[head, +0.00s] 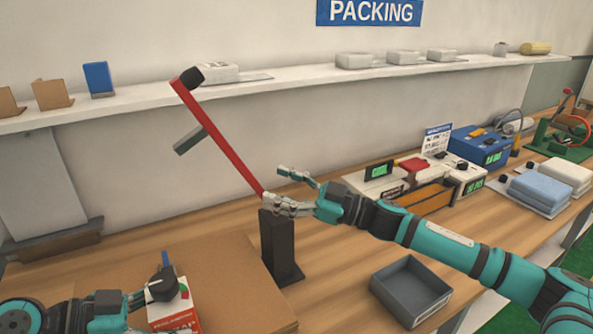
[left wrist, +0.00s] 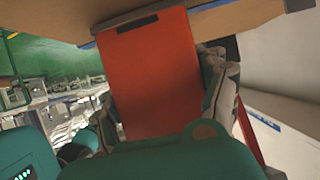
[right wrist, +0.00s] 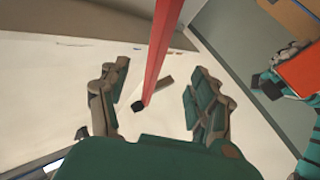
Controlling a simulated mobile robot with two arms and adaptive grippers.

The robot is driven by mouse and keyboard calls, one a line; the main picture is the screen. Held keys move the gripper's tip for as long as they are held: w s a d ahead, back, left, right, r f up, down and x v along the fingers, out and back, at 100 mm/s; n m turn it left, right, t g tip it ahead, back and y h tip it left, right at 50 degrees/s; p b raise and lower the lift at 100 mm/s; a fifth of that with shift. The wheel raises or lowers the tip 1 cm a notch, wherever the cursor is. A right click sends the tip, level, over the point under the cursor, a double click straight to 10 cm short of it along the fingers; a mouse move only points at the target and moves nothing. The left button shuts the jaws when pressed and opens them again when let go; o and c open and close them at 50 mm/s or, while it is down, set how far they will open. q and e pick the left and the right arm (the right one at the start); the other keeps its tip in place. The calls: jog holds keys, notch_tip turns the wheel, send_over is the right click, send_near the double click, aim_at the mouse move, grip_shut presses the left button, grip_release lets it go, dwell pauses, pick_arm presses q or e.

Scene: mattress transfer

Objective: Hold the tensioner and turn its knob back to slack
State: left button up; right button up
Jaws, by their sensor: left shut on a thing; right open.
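The tensioner (head: 184,312) is a red and white box with a small red and green dial, at the lower left of the head view. A dark part with a blue upright piece (head: 165,259) stands at its top, probably its knob. My left gripper (left wrist: 160,85) is shut on the tensioner, whose broad red face (left wrist: 155,75) fills the space between the fingers. My right gripper (head: 291,190) is open and empty, well to the right of the tensioner. In the right wrist view, the tensioner (right wrist: 303,66) shows at the right edge.
A long red lever (head: 225,145) with a black tip leans up from a black post (head: 279,250), close to my right fingers. A brown board (head: 235,280) lies under the tensioner. A grey tray (head: 411,290) is at the front. Machines (head: 482,145) stand at the right.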

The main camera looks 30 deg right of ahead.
pick_arm(q)
jog(key=shift+r, duration=0.1)
pick_arm(e)
jog(key=shift+t, duration=0.6)
jog(key=shift+w+d+r, duration=0.2)
jog(key=shift+w+d, duration=0.25)
jog(key=shift+d, duration=0.35)
jog(key=shift+w+d+r, duration=0.25)
jog(key=shift+w+d, duration=0.15)
jog(key=shift+d, duration=0.35)
jog(key=shift+w+d+r, duration=0.2)
jog(key=shift+w+d, duration=0.25)
jog(key=shift+d, duration=0.35)
pick_arm(q)
jog(key=o, duration=1.8)
